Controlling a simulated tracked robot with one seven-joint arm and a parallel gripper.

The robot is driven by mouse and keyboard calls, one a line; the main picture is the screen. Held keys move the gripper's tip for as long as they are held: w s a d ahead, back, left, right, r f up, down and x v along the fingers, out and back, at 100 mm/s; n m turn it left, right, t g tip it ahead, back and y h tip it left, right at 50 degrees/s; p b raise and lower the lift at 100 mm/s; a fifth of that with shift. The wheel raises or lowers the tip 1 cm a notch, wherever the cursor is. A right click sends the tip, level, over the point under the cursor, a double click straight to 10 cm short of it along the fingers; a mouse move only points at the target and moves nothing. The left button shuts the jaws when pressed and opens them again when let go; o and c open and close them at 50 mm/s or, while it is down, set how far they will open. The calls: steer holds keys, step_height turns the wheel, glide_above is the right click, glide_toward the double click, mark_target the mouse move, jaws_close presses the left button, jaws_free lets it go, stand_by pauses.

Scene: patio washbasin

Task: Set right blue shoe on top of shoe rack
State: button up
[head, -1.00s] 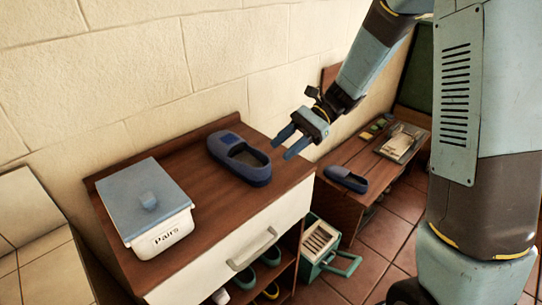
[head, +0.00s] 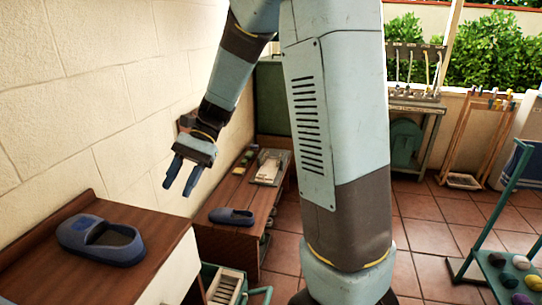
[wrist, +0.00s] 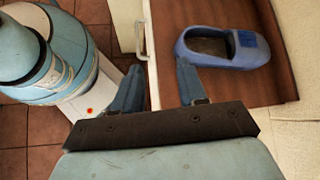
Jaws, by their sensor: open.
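One blue shoe (head: 101,241) lies on the brown wooden top of the shoe rack (head: 150,247). It also shows in the wrist view (wrist: 252,56), right of my fingers. A second blue shoe (head: 232,216) lies on the lower wooden bench behind the rack. I cannot tell for sure which of the two is the right shoe. My gripper (head: 181,189) is open and empty, fingers pointing down, above and beyond the far end of the rack top. In the wrist view, my gripper (wrist: 157,75) has nothing between its fingers.
A board with papers (head: 269,167) lies on the bench (head: 232,191). A green crate (head: 222,283) stands on the floor beside the rack. A green stand with stones (head: 505,262) is at right. Tiled floor is open at middle right.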

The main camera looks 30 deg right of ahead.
steer(key=s+d+r+n+t+h, duration=0.3)
steer(key=s+d+r+t+h, duration=0.1)
steer(key=s+d, duration=0.3)
steer(key=s+d+r+n+t+h, duration=0.3)
steer(key=s+d+t, duration=0.4)
steer(key=d, duration=0.3)
steer(key=shift+d+r+t+h, duration=0.25)
steer(key=shift+r+h, duration=0.35)
steer(key=shift+r, duration=0.6)
